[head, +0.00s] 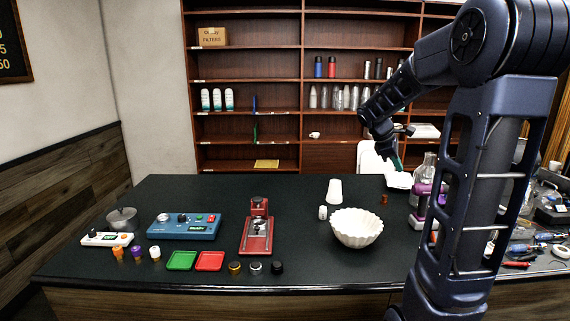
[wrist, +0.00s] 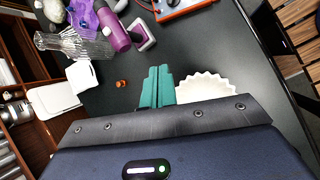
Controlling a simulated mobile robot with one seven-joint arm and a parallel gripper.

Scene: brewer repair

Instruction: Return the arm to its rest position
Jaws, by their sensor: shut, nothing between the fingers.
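My gripper (wrist: 157,88) shows in the wrist view as two teal fingers lying together, shut and empty. They point over the dark table. In the head view my arm rises on the right and bends over to the left. The gripper (head: 397,164) hangs at its end above the far right of the table, partly hidden by the wrist. A white fluted bowl (head: 357,229) stands on the table; it also shows in the wrist view (wrist: 206,88), right of the fingers and partly behind the gripper body.
The dark table (head: 300,195) holds a blue box (head: 184,226), a red device (head: 257,232), green (head: 181,261) and red trays (head: 210,261), and a white cup (head: 335,191). A purple device (head: 421,198) and glassware stand near my arm. Tools clutter the right. Shelves (head: 265,90) stand behind.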

